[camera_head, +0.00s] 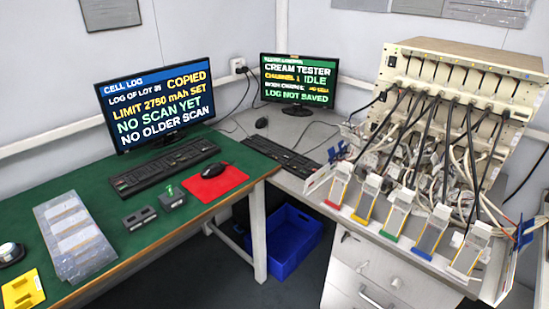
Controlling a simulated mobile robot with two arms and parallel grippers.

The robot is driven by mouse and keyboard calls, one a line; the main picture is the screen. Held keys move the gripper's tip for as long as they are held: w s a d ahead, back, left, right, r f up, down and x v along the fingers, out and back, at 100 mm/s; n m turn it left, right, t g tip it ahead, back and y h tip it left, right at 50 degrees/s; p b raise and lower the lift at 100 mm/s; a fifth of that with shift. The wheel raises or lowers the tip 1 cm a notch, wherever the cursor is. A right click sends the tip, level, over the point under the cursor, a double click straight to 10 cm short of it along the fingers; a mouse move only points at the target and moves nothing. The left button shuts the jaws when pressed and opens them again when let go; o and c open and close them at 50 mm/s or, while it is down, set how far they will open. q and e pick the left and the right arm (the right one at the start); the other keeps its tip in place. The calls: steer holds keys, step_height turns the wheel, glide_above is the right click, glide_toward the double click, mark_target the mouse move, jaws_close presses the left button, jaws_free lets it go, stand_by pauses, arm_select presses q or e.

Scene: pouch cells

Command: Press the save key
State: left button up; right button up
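No key with a readable "save" label shows. A black keyboard (165,167) lies on the green mat below the left monitor (157,102). A second black keyboard (282,155) lies before the right monitor (299,80); that screen reads "CREAM TESTER", "IDLE" and "LOG NOT SAVED". A small dark box with a green top piece (171,198) stands on the green mat, beside a dark two-part block (139,218). The left screen reads "COPIED", "LIMIT 2750 mAh SET", "NO SCAN YET" and "NO OLDER SCAN". Neither of my grippers shows in the head view.
A mouse (213,170) sits on a red pad (222,186); another mouse (261,122) is near the right monitor. A tray of pouches (73,238) and a yellow holder (22,290) lie at left. A cabled tester rack (462,72) and colored cell holders fill the right. A blue bin (288,240) stands below.

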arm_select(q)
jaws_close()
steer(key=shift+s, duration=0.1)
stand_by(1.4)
